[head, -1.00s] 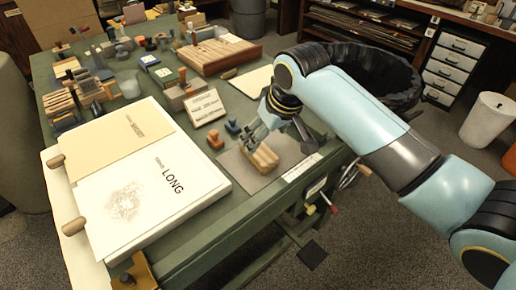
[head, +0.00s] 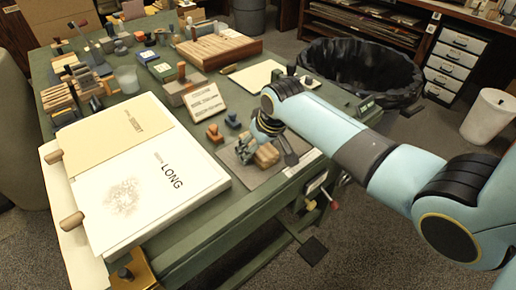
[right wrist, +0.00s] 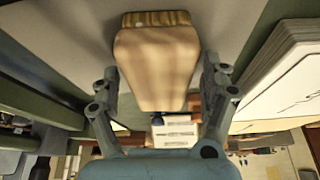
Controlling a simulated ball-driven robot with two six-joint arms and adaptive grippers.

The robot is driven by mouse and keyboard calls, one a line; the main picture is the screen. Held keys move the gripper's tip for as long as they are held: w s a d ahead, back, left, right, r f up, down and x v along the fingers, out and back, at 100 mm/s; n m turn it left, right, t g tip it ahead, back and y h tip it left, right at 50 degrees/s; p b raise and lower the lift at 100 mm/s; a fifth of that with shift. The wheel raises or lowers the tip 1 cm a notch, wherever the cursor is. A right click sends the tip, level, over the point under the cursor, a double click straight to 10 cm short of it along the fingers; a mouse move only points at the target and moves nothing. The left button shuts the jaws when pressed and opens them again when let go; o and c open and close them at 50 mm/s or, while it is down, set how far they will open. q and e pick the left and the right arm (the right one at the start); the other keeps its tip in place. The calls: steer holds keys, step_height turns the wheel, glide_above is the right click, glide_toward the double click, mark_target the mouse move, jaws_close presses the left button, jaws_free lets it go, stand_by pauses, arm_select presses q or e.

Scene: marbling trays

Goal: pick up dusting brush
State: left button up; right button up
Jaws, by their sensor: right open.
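The dusting brush, a pale wooden block (head: 266,155), lies on a grey mat (head: 285,169) near the table's right edge. In the right wrist view its pale body (right wrist: 157,62) fills the centre, with a darker brown band at the top. My right gripper (head: 252,149) is at the brush; the wrist view shows its open fingers (right wrist: 157,75) on either side of the brush body, with gaps showing. Its arm comes in from the right and partly hides the brush in the head view. My left gripper is not in view.
Two stamps (head: 214,133) (head: 232,120) and a tilted label card (head: 205,102) stand just behind the mat. A large white board with printed sheets (head: 205,195) lies to the left. A black-lined bin (head: 362,70) is beyond the table's right side.

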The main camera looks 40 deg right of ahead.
steer(key=shift+f, duration=0.15)
stand_by(0.3)
steer(key=shift+s+f, duration=0.1)
steer(key=shift+s, duration=0.05)
steer(key=c, duration=1.3)
step_height(320, 180, up, 5)
steer(key=shift+d+f, duration=0.15)
steer(key=shift+f, duration=0.05)
steer(key=s+r, duration=0.2)
steer(key=s, duration=0.1)
steer(key=s+r+p, duration=0.1)
steer(key=s+r, duration=0.1)
steer(key=s, duration=0.2)
steer(key=s+r, duration=0.3)
steer(key=s, duration=0.1)
steer(key=shift+s, duration=0.2)
